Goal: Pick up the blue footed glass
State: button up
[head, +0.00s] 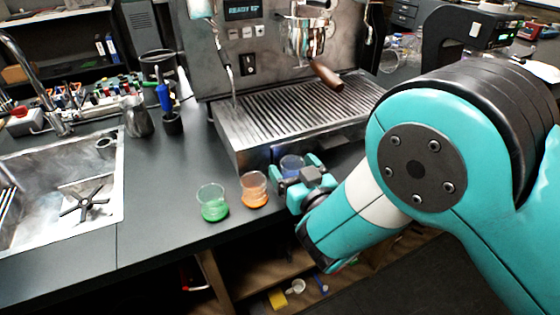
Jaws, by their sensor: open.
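The blue footed glass (291,165) stands on the dark counter, just in front of the brewer's drip tray. It is partly hidden behind my gripper. My gripper (292,175) is open, with its teal fingers close to the blue glass. I cannot tell whether the fingers touch it or stand on both sides of it. An orange glass (254,190) stands just left of my gripper. A green glass (212,203) stands farther left, near the counter's front edge.
The brewer (250,60) with its slatted drip tray (290,118) stands behind the glasses. A sink (60,185) is at the left. A metal pitcher (137,116) stands beside the sink. The counter (160,215) left of the green glass is clear.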

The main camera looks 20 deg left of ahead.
jog(key=shift+w+a, duration=0.2)
jog(key=shift+a, duration=0.15)
jog(key=shift+d, duration=0.1)
jog(key=c, duration=1)
jog(key=shift+c, duration=0.5)
